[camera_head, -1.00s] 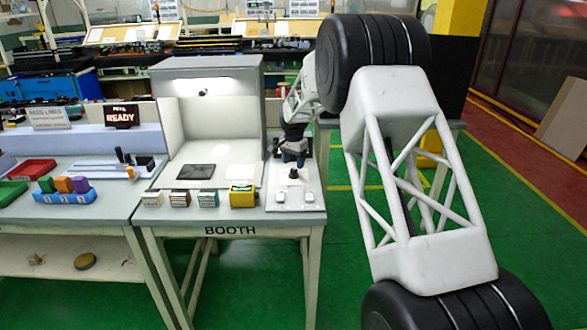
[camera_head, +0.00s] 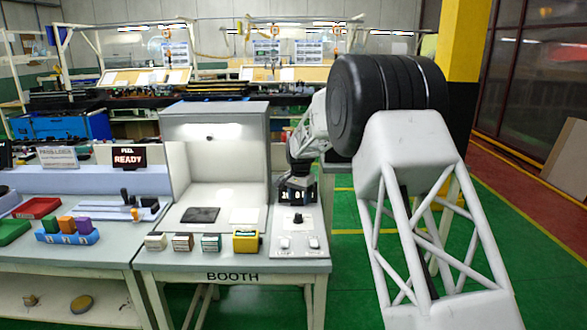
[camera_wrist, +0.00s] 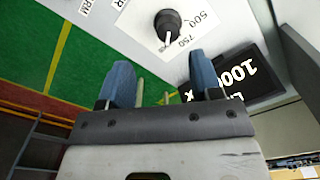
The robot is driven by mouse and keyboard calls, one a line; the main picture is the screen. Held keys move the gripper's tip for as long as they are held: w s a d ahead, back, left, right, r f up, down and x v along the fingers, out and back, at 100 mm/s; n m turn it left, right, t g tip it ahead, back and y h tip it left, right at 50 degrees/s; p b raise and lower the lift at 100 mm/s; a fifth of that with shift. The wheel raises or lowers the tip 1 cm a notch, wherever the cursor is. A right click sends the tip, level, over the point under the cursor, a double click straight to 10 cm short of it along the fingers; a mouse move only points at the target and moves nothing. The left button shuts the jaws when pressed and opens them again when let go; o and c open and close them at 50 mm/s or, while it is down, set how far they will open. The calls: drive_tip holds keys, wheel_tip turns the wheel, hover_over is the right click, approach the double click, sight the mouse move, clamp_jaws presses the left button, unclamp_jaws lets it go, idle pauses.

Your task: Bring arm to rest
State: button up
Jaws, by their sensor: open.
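My gripper (camera_wrist: 162,90) shows in the wrist view with its two blue fingers apart and nothing between them. Past the fingers are a black knob (camera_wrist: 172,24) on a white dial plate marked 500 and 750, and a dark display (camera_wrist: 235,80) reading 1000. In the head view my arm reaches from the right to the booth's right-hand panel (camera_head: 297,228). The gripper end is small there, above the panel, in front of the display (camera_head: 299,195). The black knob (camera_head: 298,218) stands on the panel, apart from the gripper.
The lit booth (camera_head: 222,150) stands left of the panel. Several small boxes, one a yellow case (camera_head: 246,241), line its front edge. A blue block holder (camera_head: 67,238), a red tray (camera_head: 37,208) and a READY sign (camera_head: 129,157) are further left. Green floor lies open at right.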

drive_tip(key=s+d+r+n, duration=0.1)
drive_tip(key=s+d+r, duration=0.2)
drive_tip(key=s+r, duration=0.5)
drive_tip(key=s+d+r+n+t, duration=0.1)
drive_tip(key=s+d+r, duration=0.3)
drive_tip(key=s, duration=0.9)
drive_tip(key=s+d+r+n, duration=0.1)
drive_tip(key=s+d+r, duration=0.3)
drive_tip(key=s, duration=0.6)
drive_tip(key=s+d+f+n, duration=0.1)
drive_tip(key=s+d+n, duration=0.1)
drive_tip(key=s, duration=1.5)
drive_tip(key=s+d+f+n+t, duration=0.1)
drive_tip(key=s+d+f+n, duration=0.1)
drive_tip(key=s, duration=1.5)
drive_tip(key=shift+s+d+f+t, duration=0.2)
drive_tip(key=shift+s+d+t, duration=0.1)
drive_tip(key=shift+s, duration=0.1)
